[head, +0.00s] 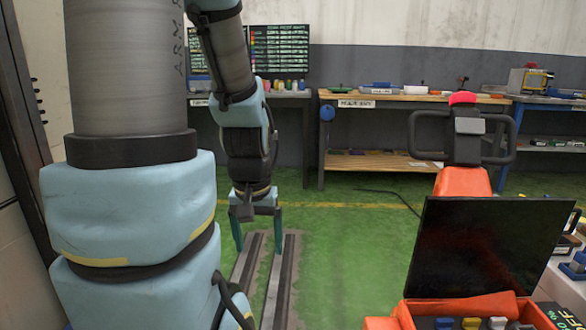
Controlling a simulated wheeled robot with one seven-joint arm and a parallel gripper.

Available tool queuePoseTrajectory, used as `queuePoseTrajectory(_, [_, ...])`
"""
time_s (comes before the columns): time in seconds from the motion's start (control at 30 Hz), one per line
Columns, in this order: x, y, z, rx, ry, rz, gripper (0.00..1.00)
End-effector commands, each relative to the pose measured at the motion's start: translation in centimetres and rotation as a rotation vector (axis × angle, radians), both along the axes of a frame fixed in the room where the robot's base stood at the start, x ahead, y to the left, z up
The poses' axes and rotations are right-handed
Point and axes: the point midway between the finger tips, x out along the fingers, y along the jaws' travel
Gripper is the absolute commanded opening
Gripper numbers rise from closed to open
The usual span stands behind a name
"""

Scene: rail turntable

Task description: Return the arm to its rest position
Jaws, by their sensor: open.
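My arm fills the left of the head view, with light blue covers and grey links. It bends over and hangs down at its far end. My gripper (257,232) points downward there, with two teal fingers spread apart. It is open, and nothing shows between the fingers.
An orange machine (464,182) with a black handle and dark panel (480,245) stands at the right. A wooden workbench (400,163) and a blue bench (545,103) stand against the back wall. A dark post is at the left edge. Green floor lies clear in the middle.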

Motion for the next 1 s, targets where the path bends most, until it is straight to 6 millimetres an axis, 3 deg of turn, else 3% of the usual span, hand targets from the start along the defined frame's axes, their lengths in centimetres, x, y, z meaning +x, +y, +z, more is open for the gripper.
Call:
queuePoseTrajectory(0.03, [0.1,-0.1,2.1,0.001,0.001,-0.005,0.85])
queuePoseTrajectory(0.27, [0.1,-0.2,6.9,0.000,0.000,-0.009,0.85])
queuePoseTrajectory(0.63, [0.1,-0.2,17.7,0.001,0.000,-0.011,0.85])
queuePoseTrajectory(0.8, [0.1,-0.2,20.4,0.001,0.000,-0.012,0.85])
queuePoseTrajectory(1.0, [0.1,-0.2,21.0,0.001,0.000,-0.012,0.85])
